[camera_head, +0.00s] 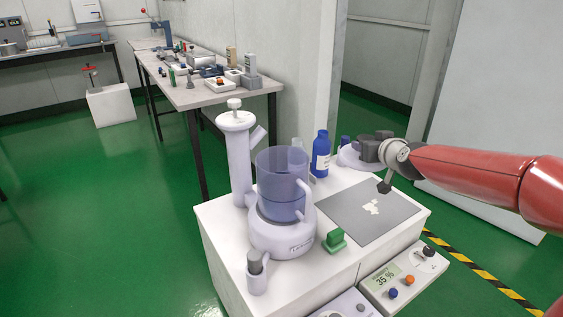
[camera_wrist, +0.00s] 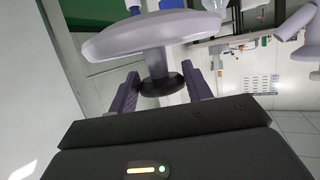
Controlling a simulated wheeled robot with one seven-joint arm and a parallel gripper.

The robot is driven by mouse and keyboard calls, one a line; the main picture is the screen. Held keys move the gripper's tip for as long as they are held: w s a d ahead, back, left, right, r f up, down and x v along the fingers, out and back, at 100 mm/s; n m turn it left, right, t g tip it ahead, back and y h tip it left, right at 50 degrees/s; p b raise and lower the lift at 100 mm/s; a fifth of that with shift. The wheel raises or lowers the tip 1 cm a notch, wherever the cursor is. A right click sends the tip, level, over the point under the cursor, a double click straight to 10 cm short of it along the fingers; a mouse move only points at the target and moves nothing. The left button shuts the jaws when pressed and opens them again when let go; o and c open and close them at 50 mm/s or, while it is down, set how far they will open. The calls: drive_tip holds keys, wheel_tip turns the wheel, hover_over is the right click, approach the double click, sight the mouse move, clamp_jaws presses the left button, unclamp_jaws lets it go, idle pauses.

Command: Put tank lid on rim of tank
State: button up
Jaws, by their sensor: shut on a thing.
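The tank (camera_head: 283,190) is a clear bluish cylinder with an open top, standing upright on a pale lavender base on the white bench. The tank lid (camera_wrist: 140,38) is a pale lavender disc with a stem and a dark knob. In the wrist view my gripper (camera_wrist: 160,90) is shut on the knob, one finger on each side, with the disc beyond the fingertips. In the head view my gripper (camera_head: 369,150) is to the right of the tank and apart from it. The lid (camera_head: 350,158) shows there partly behind the gripper.
A blue bottle (camera_head: 321,155) stands between tank and gripper. A tall lavender column (camera_head: 238,160) rises left of the tank. A grey mat (camera_head: 350,222) with white pieces and a green block (camera_head: 335,240) lie in front. A control box (camera_head: 400,277) is at the front right.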

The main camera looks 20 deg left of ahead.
drive_tip(key=s+a+r+n+g+y, duration=0.3)
drive_tip(key=s+a+r+n+y, duration=0.1)
drive_tip(key=a+r, duration=0.9)
drive_tip(key=s+a+r+n+g+y+b, duration=0.1)
drive_tip(key=s+a+r+n+g+y, duration=0.3)
drive_tip(key=s+r, duration=0.8)
wheel_tip(320, 180, down, 18)
drive_tip(key=w+a+n+g+h+b, duration=0.1)
drive_tip(key=b, duration=0.4)
drive_tip(key=shift+w+f, duration=0.15)
drive_tip(key=shift+f, duration=0.1)
drive_tip(key=shift+b, duration=0.35)
drive_tip(key=shift+f+b, duration=0.35)
drive_tip(key=shift+b, duration=0.05)
drive_tip(key=shift+f, duration=0.15)
drive_tip(key=o, duration=1.1)
